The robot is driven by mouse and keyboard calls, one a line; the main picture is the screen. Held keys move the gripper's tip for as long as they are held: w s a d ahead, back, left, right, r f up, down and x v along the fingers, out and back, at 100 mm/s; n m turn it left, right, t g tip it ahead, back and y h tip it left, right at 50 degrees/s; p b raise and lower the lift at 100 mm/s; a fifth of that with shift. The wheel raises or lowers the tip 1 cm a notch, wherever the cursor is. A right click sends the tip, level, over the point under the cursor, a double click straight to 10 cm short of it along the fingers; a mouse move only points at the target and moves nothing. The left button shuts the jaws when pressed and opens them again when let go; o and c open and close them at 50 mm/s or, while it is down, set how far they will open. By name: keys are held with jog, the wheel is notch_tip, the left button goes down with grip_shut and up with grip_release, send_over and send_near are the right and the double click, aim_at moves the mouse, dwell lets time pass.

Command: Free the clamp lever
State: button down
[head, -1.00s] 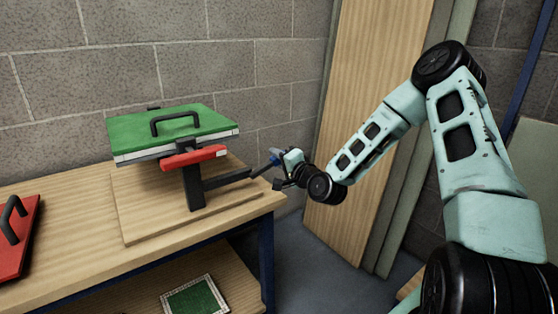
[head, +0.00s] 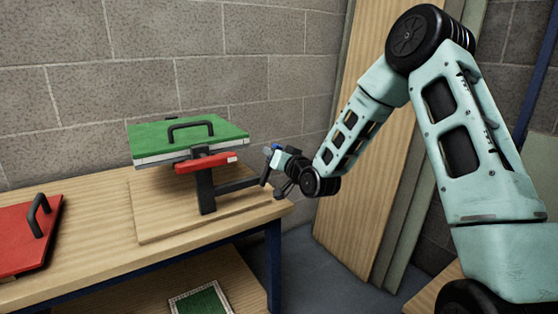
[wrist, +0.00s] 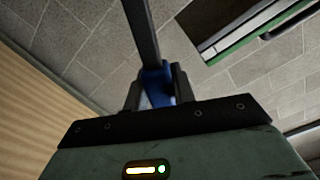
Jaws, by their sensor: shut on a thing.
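The clamp lever is a thin dark bar (head: 266,172) with a blue grip. It rises steeply from the right end of the dark arm (head: 238,184) of the stand. My gripper (head: 272,154) is at the top of the lever. In the wrist view my gripper (wrist: 156,82) is shut on the blue grip (wrist: 157,88), and the dark bar (wrist: 142,30) runs away from it. The stand's dark post (head: 206,190) carries a green panel (head: 160,136) with a black handle. A red bar (head: 206,163) sits under the panel's front edge.
The stand is on a wooden board (head: 160,215) on the bench (head: 95,255). A red panel with a black handle (head: 28,240) lies at the left. A green mosaic piece (head: 200,302) is on the lower shelf. A block wall stands behind, with tall boards (head: 340,205) at right.

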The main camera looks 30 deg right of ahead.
jog(key=shift+a+r+n+b, duration=0.2)
jog(key=shift+a+n+b, duration=0.1)
jog(key=shift+a+n, duration=0.3)
jog(key=shift+a+r+n+b, duration=0.15)
jog(key=shift+a+n+b, duration=0.15)
jog(key=shift+n, duration=0.4)
jog(key=shift+a, duration=0.1)
jog(key=c, duration=1.2)
grip_release()
jog(key=shift+o, duration=0.2)
jog(key=shift+s, duration=0.1)
